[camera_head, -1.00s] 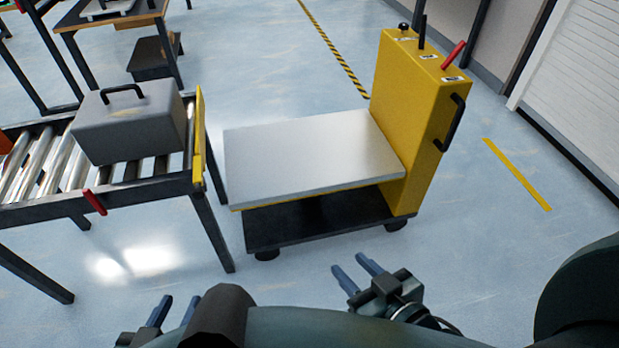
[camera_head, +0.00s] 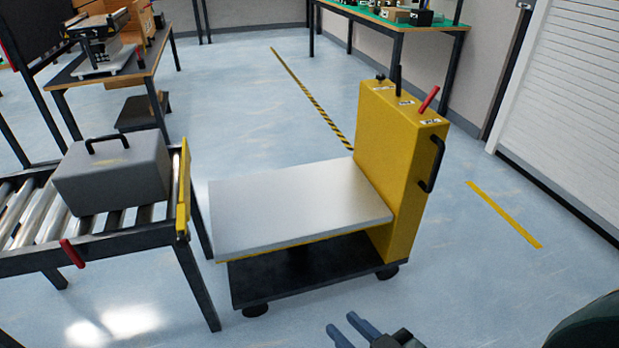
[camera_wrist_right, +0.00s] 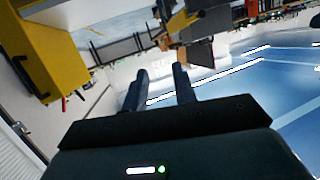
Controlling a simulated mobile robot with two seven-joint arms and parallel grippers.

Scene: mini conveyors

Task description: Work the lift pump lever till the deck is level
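The lift cart has a yellow column (camera_head: 395,165) and a flat grey deck (camera_head: 290,208) above a dark wheeled base (camera_head: 300,272). On the column top stand a black upright lever (camera_head: 398,78), a red tilted lever (camera_head: 429,99) and a small black knob (camera_head: 380,77); their labels are too small to read. The deck looks low beside the roller conveyor (camera_head: 95,240), but I cannot tell the exact height difference. My right gripper (camera_head: 342,325) is open and empty, in front of the cart and apart from it. It also shows in the right wrist view (camera_wrist_right: 160,75). My left gripper is out of view.
A grey case (camera_head: 112,177) with a black handle sits on the conveyor, behind a yellow end plate (camera_head: 183,190). A red handle (camera_head: 72,253) is on the conveyor's side. Workbenches stand farther back. Floor is clear right of the cart.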

